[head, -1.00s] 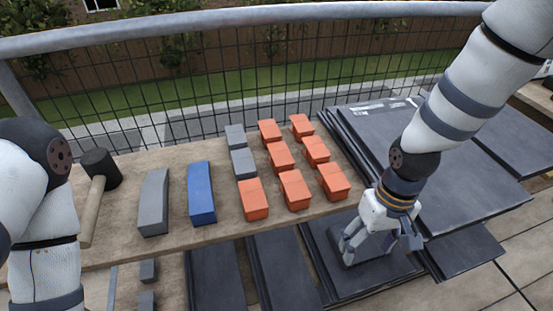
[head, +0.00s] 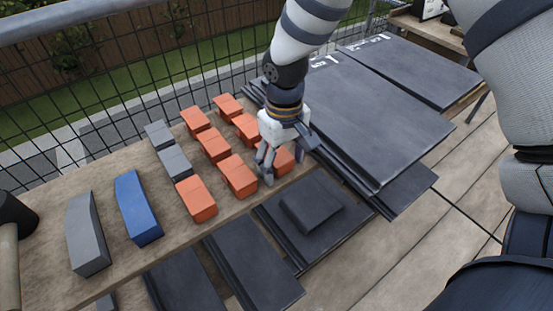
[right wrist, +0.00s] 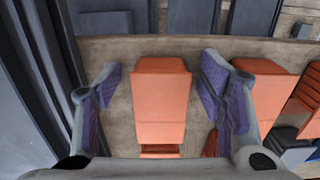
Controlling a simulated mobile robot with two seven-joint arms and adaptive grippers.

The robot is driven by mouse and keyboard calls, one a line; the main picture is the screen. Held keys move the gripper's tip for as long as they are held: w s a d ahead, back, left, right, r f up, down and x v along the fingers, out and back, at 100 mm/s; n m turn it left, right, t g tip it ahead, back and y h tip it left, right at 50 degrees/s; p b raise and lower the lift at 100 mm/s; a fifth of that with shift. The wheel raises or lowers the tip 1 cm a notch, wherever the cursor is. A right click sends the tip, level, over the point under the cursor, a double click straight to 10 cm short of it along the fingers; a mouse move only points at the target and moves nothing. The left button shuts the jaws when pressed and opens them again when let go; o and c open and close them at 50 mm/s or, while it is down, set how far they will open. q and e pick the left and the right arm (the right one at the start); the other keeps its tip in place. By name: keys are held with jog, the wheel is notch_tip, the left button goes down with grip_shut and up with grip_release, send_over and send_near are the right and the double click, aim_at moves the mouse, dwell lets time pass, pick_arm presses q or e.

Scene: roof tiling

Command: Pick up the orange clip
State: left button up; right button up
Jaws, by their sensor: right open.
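Several orange clips stand in rows on the wooden plank, among them a front one (head: 197,198) and one beside it (head: 238,176). My right gripper (head: 280,172) is over the clip at the right end of the front row (head: 281,160), partly hiding it. In the right wrist view that clip (right wrist: 160,100) lies between the two spread fingers of my right gripper (right wrist: 162,105), with a gap on each side. Another orange clip (right wrist: 262,85) is just right of the right finger there. The gripper is open and empty. My left gripper is not in view.
Grey clips (head: 174,161), a blue block (head: 138,206), a long grey block (head: 87,234) and a hammer (head: 8,240) share the plank (head: 130,265). Dark slate stacks (head: 375,110) lie to the right. A wire-mesh railing (head: 100,125) stands behind.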

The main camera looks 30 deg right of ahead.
jog(key=c, duration=1.2)
